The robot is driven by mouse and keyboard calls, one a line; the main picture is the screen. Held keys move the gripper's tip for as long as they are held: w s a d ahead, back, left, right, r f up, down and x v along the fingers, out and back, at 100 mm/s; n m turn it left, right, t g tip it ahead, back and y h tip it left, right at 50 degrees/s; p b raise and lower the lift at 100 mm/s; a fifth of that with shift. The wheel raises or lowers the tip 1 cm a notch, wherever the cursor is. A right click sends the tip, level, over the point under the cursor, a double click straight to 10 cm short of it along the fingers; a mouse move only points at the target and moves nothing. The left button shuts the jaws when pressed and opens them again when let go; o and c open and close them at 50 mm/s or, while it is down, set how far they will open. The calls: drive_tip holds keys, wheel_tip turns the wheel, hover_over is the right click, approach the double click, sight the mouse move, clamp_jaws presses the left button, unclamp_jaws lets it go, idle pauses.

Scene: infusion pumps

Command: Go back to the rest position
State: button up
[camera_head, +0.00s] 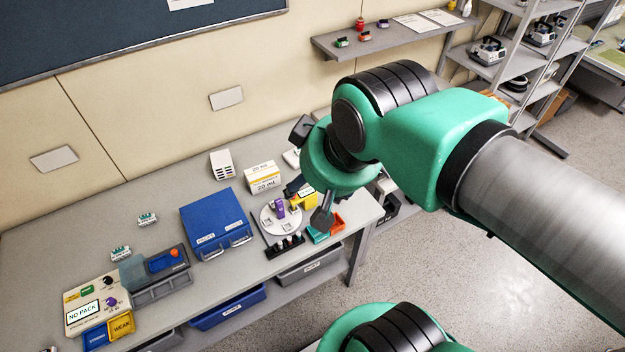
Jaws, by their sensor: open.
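My gripper (309,203) is in the middle of the head view, low over the right part of the grey workbench (160,205). Its dark fingers are apart and I see nothing held between them. My green and grey arm reaches in from the right and hides part of the bench behind it. Below and beside the fingers is a round white plate (268,226) with a purple piece (280,209) and a yellow piece on it. Whether the fingers touch any of these I cannot tell.
A blue case (215,220) stands left of the plate. A white-and-yellow 20 ml box (263,177) is behind it. Green and orange bins (337,223) sit at the bench's right edge. A NO PACK device (90,312) is front left. A wall shelf (385,38) is behind my arm.

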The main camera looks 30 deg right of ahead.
wheel_tip(320, 180, down, 12)
drive_tip(key=b, duration=1.1)
drive_tip(key=shift+r+b, duration=0.15)
drive_tip(key=shift+b, duration=0.25)
